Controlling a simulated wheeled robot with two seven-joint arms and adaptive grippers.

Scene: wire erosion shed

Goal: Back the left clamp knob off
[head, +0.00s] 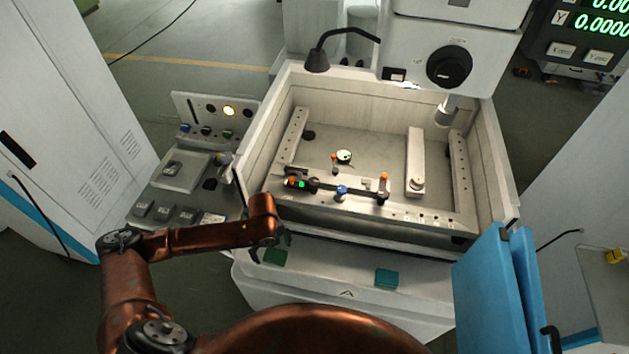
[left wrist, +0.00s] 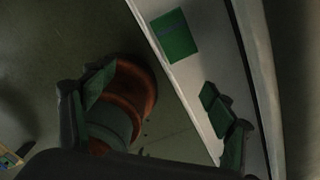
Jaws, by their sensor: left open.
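The work tank (head: 290,88) stands open in the middle of the head view. On a bar along its front lies a small fixture. A dark knob-like part (head: 313,185) with green and orange beside it sits at the fixture's left end, seemingly the left clamp knob, though it is too small to be sure. A blue knob (head: 341,191) is at the middle, and an orange-topped part (head: 384,178) is at the right. My left gripper (head: 270,246) is open and empty, outside the tank's front wall, below and left of the fixture. Its spread fingers also show in the left wrist view (left wrist: 155,115).
A control panel (head: 215,115) stands left of the tank. A blue door (head: 495,290) is at right. A machine head with a black dial (head: 449,66) overhangs the back.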

